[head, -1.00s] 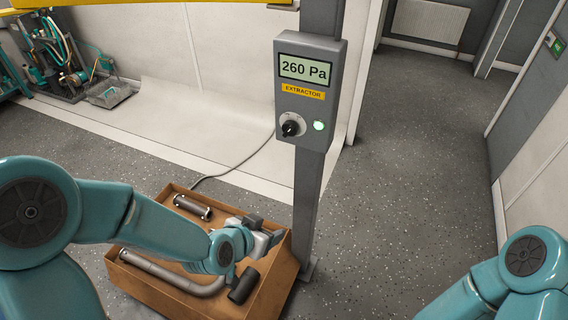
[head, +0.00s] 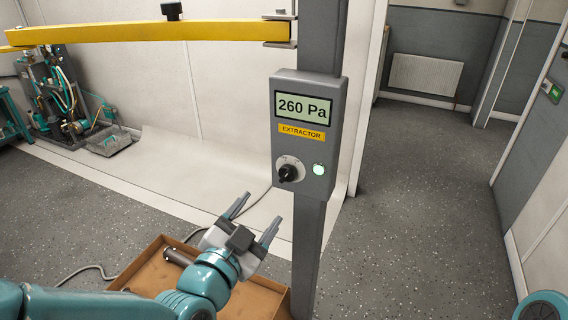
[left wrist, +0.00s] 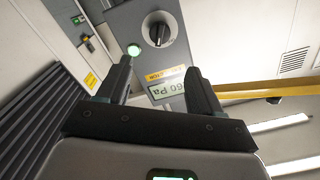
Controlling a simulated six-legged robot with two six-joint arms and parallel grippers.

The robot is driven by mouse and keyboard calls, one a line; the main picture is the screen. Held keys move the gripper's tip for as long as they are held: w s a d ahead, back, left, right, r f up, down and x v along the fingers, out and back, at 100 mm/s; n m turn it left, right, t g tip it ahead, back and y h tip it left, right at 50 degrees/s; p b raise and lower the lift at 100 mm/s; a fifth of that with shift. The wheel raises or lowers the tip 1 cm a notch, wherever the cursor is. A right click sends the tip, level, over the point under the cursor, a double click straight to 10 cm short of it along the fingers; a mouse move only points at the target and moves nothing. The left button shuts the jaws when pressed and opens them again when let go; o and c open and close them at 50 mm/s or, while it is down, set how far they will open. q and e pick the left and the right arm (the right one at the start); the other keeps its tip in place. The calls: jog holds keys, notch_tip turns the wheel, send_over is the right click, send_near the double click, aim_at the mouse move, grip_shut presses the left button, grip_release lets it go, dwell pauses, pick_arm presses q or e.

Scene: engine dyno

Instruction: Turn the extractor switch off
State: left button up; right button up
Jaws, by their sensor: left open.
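The extractor box (head: 307,135) is a grey panel on a post, with a display reading 260 Pa and a yellow EXTRACTOR label. Its black rotary switch (head: 288,173) sits at the lower left, beside a lit green lamp (head: 319,169). My left gripper (head: 254,212) is open and empty, below and left of the switch, apart from it, fingers pointing up. In the left wrist view the switch (left wrist: 159,33) and lit lamp (left wrist: 134,50) show beyond the open fingers (left wrist: 160,75). My right gripper is out of view.
A cardboard box (head: 262,300) with a metal part in it stands on the floor below my left gripper. The grey post (head: 308,250) rises beside it. A yellow beam (head: 150,32) runs left from the post above the panel. Open floor (head: 430,220) lies to the right.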

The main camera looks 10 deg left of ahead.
aim_at(285, 176)
pick_arm(q)
jog(key=w+p, duration=0.1)
jog(key=w, duration=0.3)
jog(key=w+d, duration=0.1)
jog(key=w, duration=0.3)
jog(key=w+d+p, duration=0.1)
jog(key=w, duration=0.3)
jog(key=shift+d+f+p, duration=0.1)
jog(key=shift+d+p, duration=0.1)
jog(key=shift+p, duration=0.15)
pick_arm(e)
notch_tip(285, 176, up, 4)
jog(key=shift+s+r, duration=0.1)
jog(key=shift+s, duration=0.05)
